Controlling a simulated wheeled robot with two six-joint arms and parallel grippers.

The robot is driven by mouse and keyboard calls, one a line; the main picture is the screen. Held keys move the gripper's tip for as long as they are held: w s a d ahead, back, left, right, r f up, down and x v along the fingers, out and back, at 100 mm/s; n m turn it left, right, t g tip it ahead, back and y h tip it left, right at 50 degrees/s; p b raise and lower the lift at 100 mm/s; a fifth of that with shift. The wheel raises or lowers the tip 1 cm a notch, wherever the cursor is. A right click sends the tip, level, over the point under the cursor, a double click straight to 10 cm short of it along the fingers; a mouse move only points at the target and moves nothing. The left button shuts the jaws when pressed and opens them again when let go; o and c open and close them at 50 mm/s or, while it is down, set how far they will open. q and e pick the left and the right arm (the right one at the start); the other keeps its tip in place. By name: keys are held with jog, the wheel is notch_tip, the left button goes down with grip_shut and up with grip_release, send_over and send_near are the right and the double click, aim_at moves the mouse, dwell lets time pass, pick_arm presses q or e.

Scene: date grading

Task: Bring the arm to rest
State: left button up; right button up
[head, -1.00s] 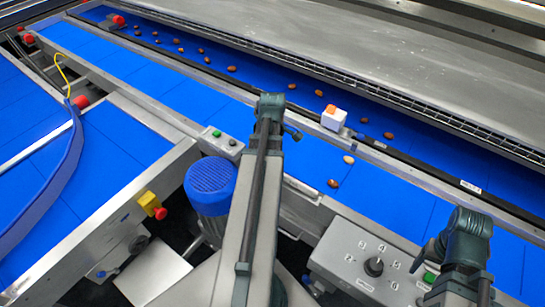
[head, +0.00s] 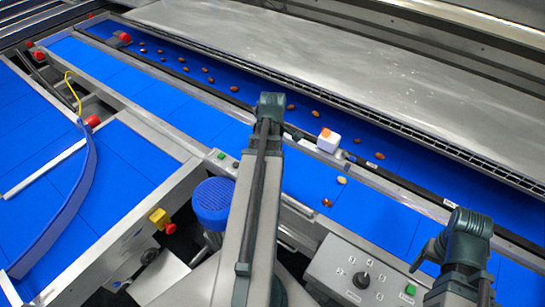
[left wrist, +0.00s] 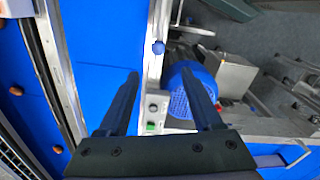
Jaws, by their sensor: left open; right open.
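My left arm (head: 258,170) reaches up the middle of the head view, bent at its dark joint. In the left wrist view my left gripper (left wrist: 165,85) is open, with nothing between its fingers; the blue motor and a belt frame lie beyond them. My right arm (head: 468,240) stands at the lower right of the head view. Only a little of my right gripper (head: 428,252) shows beside that joint, apart from anything else.
Blue belts (head: 400,215) run diagonally, with several brown dates on the far one. A white box (head: 328,140) sits on the rail between belts. A control panel (head: 350,265) and a blue motor (head: 212,203) stand near my arms. A curved blue guide (head: 75,205) is at left.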

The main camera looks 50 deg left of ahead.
pick_arm(q)
jog(key=shift+r, duration=0.4)
pick_arm(e)
jog(key=shift+r, duration=0.4)
